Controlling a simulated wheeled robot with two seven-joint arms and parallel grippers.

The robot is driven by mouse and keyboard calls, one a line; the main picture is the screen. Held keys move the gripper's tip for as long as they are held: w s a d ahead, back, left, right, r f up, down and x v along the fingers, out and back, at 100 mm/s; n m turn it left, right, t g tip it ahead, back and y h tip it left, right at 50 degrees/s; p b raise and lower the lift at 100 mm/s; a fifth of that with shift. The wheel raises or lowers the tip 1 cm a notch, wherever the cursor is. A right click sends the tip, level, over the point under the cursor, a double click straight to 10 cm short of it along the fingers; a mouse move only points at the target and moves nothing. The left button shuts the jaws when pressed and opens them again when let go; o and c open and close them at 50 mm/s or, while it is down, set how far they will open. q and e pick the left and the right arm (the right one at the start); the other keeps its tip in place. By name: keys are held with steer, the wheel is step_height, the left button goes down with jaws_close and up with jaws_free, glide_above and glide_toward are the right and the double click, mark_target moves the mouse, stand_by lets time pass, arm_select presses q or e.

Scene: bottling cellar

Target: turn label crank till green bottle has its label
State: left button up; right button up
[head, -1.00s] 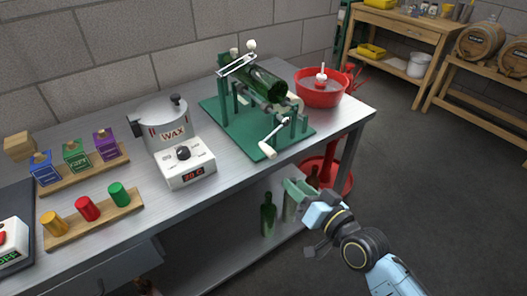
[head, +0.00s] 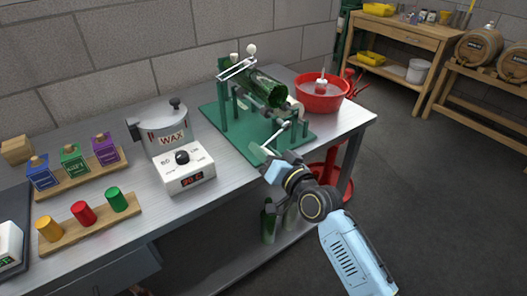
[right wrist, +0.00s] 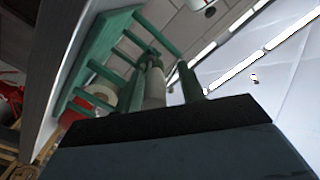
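The green bottle (head: 266,88) lies tilted in the green label machine (head: 223,115) on the metal bench, its visible side plain glass. The machine's crank (head: 282,133) points down and toward the front. My right gripper (head: 266,160) is at the crank's lower end and hides most of the handle. In the right wrist view the pale crank handle (right wrist: 154,85) stands between the two green fingers. One finger is close beside it and a gap shows on the other side, so the gripper looks open. My left gripper is not in view.
The wax pot (head: 165,130) stands left of the machine. The red basin (head: 320,95) is just right of it. Colored boxes and several capsules stand on wooden racks (head: 95,225) at the left. Bottles stand on the lower shelf (head: 245,255). Floor to the right is clear.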

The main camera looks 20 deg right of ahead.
steer(key=shift+w+a, duration=0.1)
steer(key=shift+w, duration=0.25)
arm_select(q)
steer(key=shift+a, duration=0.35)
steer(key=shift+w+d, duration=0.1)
arm_select(e)
steer(key=shift+c, duration=0.5)
jaws_close()
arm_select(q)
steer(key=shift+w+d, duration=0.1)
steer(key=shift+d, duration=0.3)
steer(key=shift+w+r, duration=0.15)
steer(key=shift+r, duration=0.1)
arm_select(e)
steer(key=shift+a+r, duration=0.1)
steer(key=shift+r, duration=0.25)
